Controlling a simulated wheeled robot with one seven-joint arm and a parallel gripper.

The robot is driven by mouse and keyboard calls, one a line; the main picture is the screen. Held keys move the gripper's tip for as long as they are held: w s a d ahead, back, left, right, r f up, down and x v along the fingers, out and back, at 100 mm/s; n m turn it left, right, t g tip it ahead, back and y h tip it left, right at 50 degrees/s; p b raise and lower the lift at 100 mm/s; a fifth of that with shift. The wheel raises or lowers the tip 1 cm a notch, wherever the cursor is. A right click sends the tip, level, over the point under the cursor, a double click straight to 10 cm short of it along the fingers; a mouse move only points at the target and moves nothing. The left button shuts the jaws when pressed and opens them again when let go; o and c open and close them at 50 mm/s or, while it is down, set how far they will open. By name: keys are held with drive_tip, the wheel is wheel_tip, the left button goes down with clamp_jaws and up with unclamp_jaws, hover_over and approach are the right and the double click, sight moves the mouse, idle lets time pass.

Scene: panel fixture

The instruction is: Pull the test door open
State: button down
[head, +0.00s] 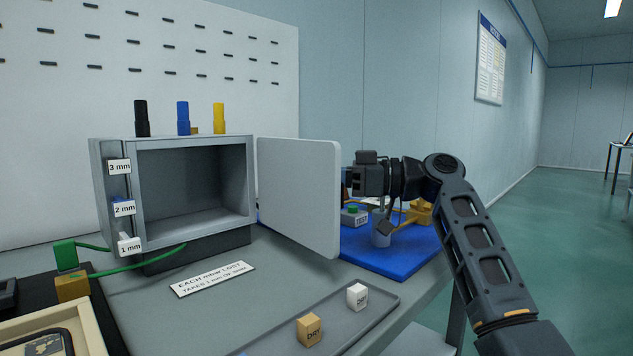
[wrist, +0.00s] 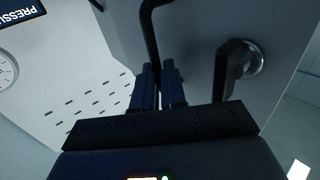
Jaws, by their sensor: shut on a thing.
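The test door (head: 298,195) is a light grey panel, swung well open to the right of the grey chamber (head: 195,180), whose empty inside shows in the head view. My arm reaches behind the door from the right. In the wrist view my gripper (wrist: 158,70) is shut on the black bar handle (wrist: 150,35) on the door's outer face (wrist: 195,25). A dark lever (wrist: 230,75) on a round metal base sits beside the handle. In the head view the door hides my fingertips and the handle.
A grey tray (head: 372,318) with a tan block (head: 309,330) and a white block (head: 357,296) lies in front. A blue mat (head: 400,262) with small parts lies behind and right of the door. Black, blue and yellow cylinders top the chamber.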

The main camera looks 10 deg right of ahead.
drive_tip(key=shift+a+r, duration=0.2)
drive_tip(key=shift+r, duration=0.35)
drive_tip(key=c, duration=1.2)
unclamp_jaws()
drive_tip(key=shift+d, duration=0.15)
drive_tip(key=shift+f+p+v, duration=0.2)
drive_tip(key=shift+p+v, duration=0.1)
drive_tip(key=shift+v, duration=1.6)
drive_tip(key=shift+f+p+v, duration=0.2)
drive_tip(key=shift+p+v, duration=0.05)
drive_tip(key=shift+v, duration=1.6)
